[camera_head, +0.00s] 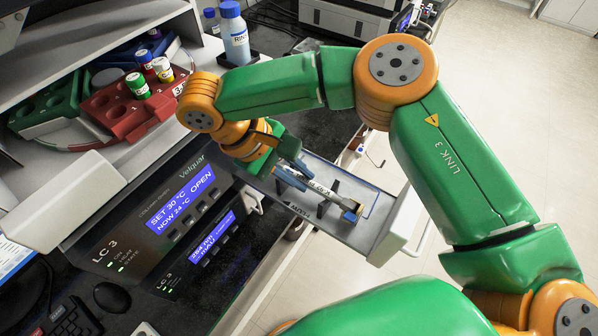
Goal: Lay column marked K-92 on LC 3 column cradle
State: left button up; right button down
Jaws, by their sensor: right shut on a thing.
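The column (321,188) is a slim pale cylinder with dark lettering and an orange-and-blue end at the lower right. My right gripper (292,176) is shut on its upper-left end. The column lies along the LC 3 column cradle, whose dark supports (332,189) stand in the pulled-out grey drawer (365,236). I cannot tell whether the column rests on the supports or is just above them. The lettering is too small to read surely. My left gripper is out of view.
The LC 3 unit (140,235) shows "OPEN" and stands left of the drawer. A blue-capped bottle (235,40) stands behind my right forearm. The floor at right is clear.

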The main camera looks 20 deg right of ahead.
jog(key=shift+f, duration=0.4)
jog(key=c, duration=0.7)
grip_release()
jog(key=shift+c, duration=0.2)
